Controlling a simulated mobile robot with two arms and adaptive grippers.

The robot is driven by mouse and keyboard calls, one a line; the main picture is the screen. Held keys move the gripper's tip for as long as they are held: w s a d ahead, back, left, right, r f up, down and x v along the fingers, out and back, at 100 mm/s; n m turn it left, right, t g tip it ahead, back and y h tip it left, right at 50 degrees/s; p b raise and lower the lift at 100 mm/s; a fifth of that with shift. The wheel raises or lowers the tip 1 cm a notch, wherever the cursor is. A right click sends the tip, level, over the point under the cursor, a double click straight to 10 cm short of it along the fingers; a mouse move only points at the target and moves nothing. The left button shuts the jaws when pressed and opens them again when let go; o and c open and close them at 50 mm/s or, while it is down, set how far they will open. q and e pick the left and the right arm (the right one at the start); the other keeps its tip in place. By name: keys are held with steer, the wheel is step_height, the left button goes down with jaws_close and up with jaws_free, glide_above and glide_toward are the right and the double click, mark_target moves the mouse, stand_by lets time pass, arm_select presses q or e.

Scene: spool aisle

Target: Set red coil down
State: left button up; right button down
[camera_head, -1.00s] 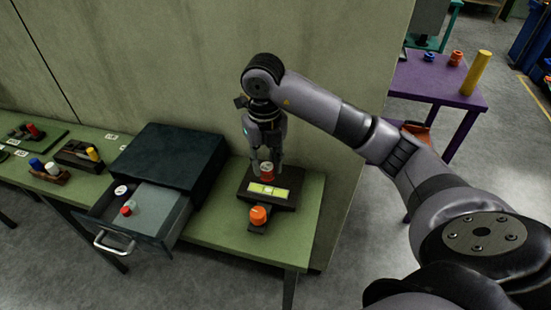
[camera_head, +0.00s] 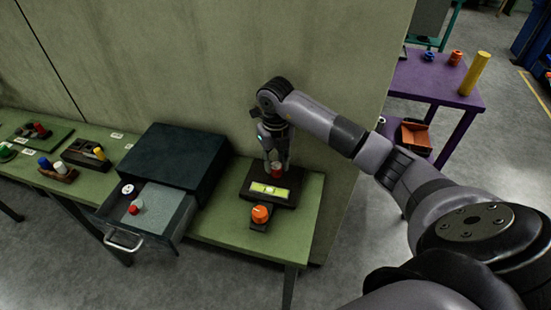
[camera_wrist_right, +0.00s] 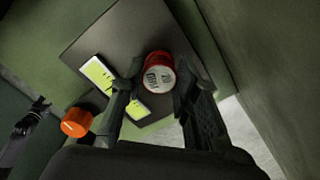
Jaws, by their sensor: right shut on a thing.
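The red coil (camera_head: 276,173) is at the fingertips of my right gripper (camera_head: 276,163), over the back part of a dark device with a lit yellow-green display (camera_head: 263,189). In the right wrist view the red coil (camera_wrist_right: 158,72), with a pale printed end, sits between the two fingers of the right gripper (camera_wrist_right: 155,88). The gripper is shut on it. I cannot tell whether the coil touches the dark plate (camera_wrist_right: 110,45) under it.
The wall is close behind. A purple table (camera_head: 430,80) stands at the right.

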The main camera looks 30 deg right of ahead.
mark_target(275, 165)
steer(key=shift+f, duration=0.1)
steer(key=c, duration=1.2)
jaws_free()
steer(key=shift+r, duration=0.3)
step_height(275, 165, up, 12)
steer(key=shift+f+b, duration=0.15)
steer(key=shift+b, duration=0.9)
